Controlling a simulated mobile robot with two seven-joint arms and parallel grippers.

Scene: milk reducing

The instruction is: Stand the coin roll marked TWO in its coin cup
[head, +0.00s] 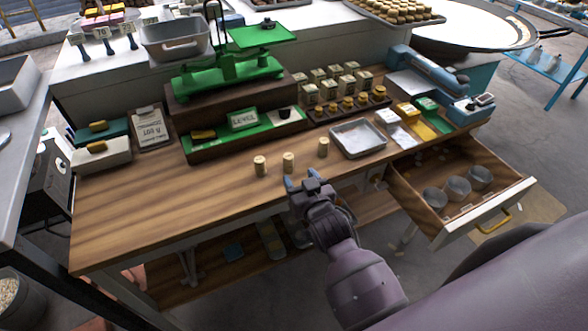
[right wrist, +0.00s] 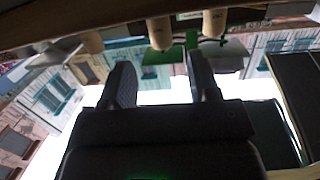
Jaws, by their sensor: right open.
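Three small tan coin rolls stand upright in a loose row near the front of the wooden table: a left one (head: 260,166), a middle one (head: 289,162) and a right one (head: 323,147). Their marks are too small to read. Three grey metal coin cups stand in the open drawer at the right: a left one (head: 434,199), a middle one (head: 457,188) and a right one (head: 480,178). My right gripper (head: 302,182) is open and empty at the table's front edge, just in front of the middle roll. The rolls also show in the right wrist view (right wrist: 160,34). My left gripper is not in view.
The open drawer (head: 513,202) juts out from the table's right front. A metal tray (head: 358,139) lies behind the rolls to the right. A green scale (head: 225,70) stands on a wooden block at the back. The table's left front (head: 150,205) is clear.

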